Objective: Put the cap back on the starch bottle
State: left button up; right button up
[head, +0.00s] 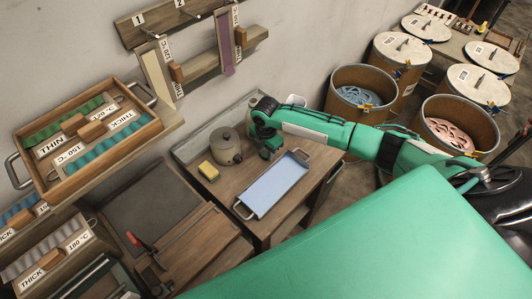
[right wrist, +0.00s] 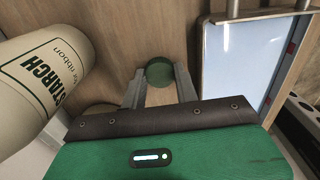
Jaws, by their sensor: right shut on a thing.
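The starch bottle (right wrist: 40,78) is a cream bottle with dark green "STARCH" lettering, large at the left of the right wrist view. It looks tilted there, and I cannot make out its mouth. A round dark green cap (right wrist: 159,72) sits between the fingertips of my right gripper (right wrist: 158,82), which is shut on it. The bottle is to the left of the gripper, apart from the cap. In the head view my right gripper (head: 270,152) is over the wooden table (head: 240,178), and its arm hides the cap. My left gripper is not in view.
A grey lidded pot (head: 226,148) and a yellow sponge (head: 208,171) stand left of my right gripper. A pale blue tray (head: 273,186) with metal handles lies in front of it. A wooden box (head: 85,135) with strips is at the left. Open drums (head: 357,98) stand beyond the arm.

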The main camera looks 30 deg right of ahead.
aim_at(266, 156)
notch_tip(266, 156, up, 20)
jog(key=b, duration=0.3)
dwell(0.6)
jog(key=s+a+f+m, duration=0.1)
jog(key=s+a+m, duration=0.2)
jog(key=s+m, duration=0.3)
jog(key=s+a+m, duration=0.4)
jog(key=s+m, duration=0.3)
jog(key=m, duration=0.9)
jog(key=shift+f, duration=0.4)
